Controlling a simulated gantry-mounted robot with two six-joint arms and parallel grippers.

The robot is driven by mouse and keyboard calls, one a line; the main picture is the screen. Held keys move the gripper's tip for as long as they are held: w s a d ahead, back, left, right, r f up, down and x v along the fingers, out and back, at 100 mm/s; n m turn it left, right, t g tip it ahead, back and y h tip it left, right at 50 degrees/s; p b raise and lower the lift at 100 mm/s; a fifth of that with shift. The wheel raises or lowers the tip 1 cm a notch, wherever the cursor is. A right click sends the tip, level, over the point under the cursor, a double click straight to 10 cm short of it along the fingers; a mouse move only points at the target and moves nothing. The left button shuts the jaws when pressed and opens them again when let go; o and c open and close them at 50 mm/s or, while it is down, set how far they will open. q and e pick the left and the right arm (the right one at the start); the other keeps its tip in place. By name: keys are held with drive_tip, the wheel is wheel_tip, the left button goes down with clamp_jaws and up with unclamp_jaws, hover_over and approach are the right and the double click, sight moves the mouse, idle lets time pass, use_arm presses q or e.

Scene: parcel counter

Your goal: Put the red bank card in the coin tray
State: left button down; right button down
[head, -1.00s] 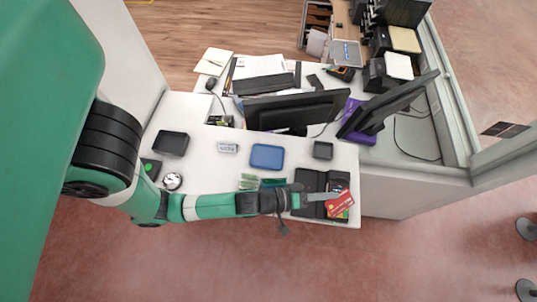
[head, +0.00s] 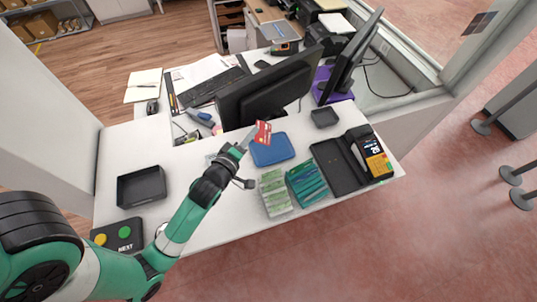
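The red bank card (head: 264,131) is held tilted up at the tip of my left gripper (head: 252,138), whose thin fingers are shut on its edge. A shallow blue tray (head: 280,155), which I take as the coin tray, lies on the white counter. In the picture the card overlaps the tray's upper left edge; it appears to be above the tray, but the height is hard to tell. The visible tray floor looks empty. My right gripper is not in view.
Green and teal banknote bundles (head: 274,193) lie in front of the blue tray. A payment terminal (head: 369,155) stands by an open black folder (head: 338,167). A small dark tray (head: 325,118), a larger black tray (head: 141,186) and a monitor (head: 265,92) are nearby.

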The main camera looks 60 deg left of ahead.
use_arm(q)
drive_tip(key=b, duration=0.2)
hover_over(254, 156)
wheel_tip(254, 156, down, 6)
drive_tip(key=shift+s+d+f, duration=0.1)
drive_tip(key=shift+f, duration=0.05)
wheel_tip(254, 156, down, 4)
drive_tip(key=shift+r+b, duration=0.1)
drive_tip(key=shift+b, duration=0.95)
drive_tip(key=shift+r, duration=0.1)
drive_tip(key=shift+f, duration=0.25)
drive_tip(key=c, duration=1.4)
unclamp_jaws()
drive_tip(key=shift+r, duration=0.1)
